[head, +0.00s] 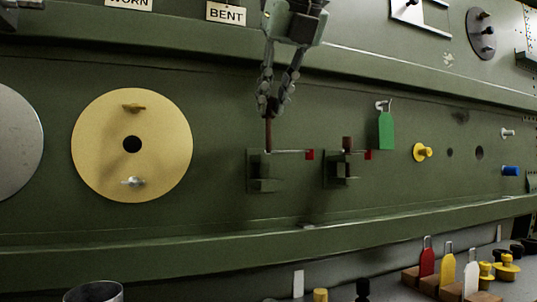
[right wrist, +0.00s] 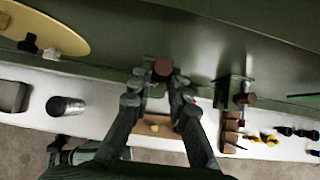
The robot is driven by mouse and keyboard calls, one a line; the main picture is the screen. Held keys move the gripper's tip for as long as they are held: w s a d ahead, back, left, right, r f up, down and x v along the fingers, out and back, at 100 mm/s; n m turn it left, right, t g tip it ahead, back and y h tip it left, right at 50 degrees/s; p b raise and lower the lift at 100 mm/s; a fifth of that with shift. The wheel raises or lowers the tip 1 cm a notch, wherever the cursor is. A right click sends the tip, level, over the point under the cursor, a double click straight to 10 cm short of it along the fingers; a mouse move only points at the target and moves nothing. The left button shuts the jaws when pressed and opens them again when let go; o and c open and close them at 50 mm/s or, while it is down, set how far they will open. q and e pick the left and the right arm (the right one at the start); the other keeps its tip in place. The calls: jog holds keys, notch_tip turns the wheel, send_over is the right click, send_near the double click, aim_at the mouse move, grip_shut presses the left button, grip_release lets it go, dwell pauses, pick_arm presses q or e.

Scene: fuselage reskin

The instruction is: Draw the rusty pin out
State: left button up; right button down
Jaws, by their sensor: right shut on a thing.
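My right gripper (head: 268,106) comes down from above in the head view and is shut on a rusty pin (head: 268,134). The pin is a thin, upright, red-brown rod above the left green bracket (head: 263,172) on the panel. Its lower end meets the bracket's top; I cannot tell if it is still inside. In the right wrist view, the pin's round brown end (right wrist: 163,68) shows between the fingertips (right wrist: 160,84). A second rusty pin (head: 347,142) stands lower in the right bracket (head: 343,172). My left gripper is not in view.
Red tabs (head: 309,154) sit beside the brackets. A pale yellow disc (head: 95,150) is at left; a green tag (head: 386,130) and yellow knob (head: 422,152) are at right. A panel ledge runs above. Below, a bench holds a metal cup (head: 93,292) and coloured tags on wooden blocks (head: 428,283).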

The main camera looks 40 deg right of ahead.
jog(key=shift+r, duration=0.2)
jog(key=shift+r, duration=1.5)
dwell(0.6)
